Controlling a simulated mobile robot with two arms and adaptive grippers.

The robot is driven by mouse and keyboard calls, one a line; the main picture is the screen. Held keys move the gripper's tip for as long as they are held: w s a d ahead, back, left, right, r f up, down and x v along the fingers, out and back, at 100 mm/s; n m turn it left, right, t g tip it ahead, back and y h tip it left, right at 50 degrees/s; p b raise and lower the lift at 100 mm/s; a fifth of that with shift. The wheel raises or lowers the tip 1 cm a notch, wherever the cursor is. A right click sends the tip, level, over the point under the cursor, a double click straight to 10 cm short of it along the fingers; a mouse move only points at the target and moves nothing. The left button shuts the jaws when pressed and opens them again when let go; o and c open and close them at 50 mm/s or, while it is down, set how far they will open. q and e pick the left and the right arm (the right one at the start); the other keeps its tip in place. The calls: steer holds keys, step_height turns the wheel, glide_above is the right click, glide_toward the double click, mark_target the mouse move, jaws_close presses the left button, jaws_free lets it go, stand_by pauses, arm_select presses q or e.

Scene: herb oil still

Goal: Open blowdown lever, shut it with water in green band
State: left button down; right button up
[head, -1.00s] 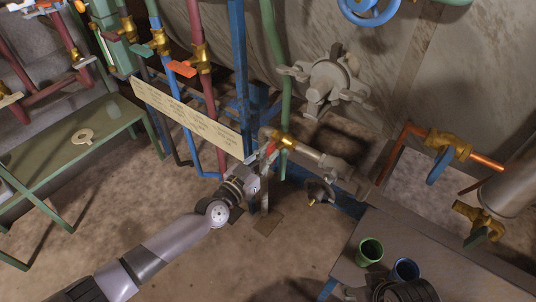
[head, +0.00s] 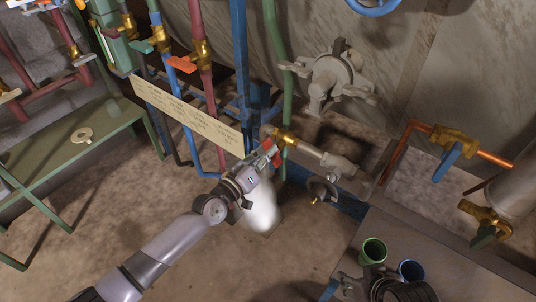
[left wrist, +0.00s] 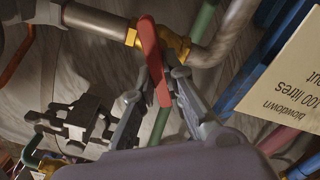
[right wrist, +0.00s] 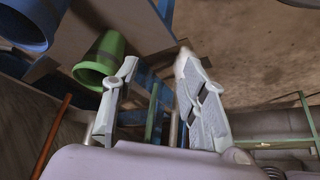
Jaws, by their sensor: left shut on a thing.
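The red blowdown lever (head: 267,145) sits on a brass valve (head: 285,138) in a grey pipe. My left gripper (head: 270,158) is shut on the lever. In the left wrist view the red lever (left wrist: 154,60) runs between the fingers, and the brass valve body (left wrist: 176,42) is beside it. A white plume (head: 262,208) comes out below the gripper and reaches the floor. My right gripper (right wrist: 155,95) is open and empty in the right wrist view. I cannot make out a water gauge with a green band in these views.
A long lettered sign (head: 185,113) hangs just left of the valve; its end shows in the left wrist view (left wrist: 290,85). A green table (head: 60,165) stands at left.

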arm_select(q)
steer(key=shift+a+f+n+b, duration=0.15)
steer(key=shift+n+b, duration=0.3)
steer(key=shift+n, duration=1.25)
arm_select(e)
steer(key=w+a+r+t, duration=0.1)
steer(key=w+r+t, duration=0.1)
steer(key=w, duration=0.3)
steer(key=shift+w+a+r+t+y, duration=0.15)
steer(key=shift+a+t+y, duration=0.25)
steer(key=shift+t, duration=0.1)
arm_select(q)
steer(key=c, duration=1.7)
jaws_free()
steer(key=shift+o, duration=0.2)
steer(key=v, duration=1.2)
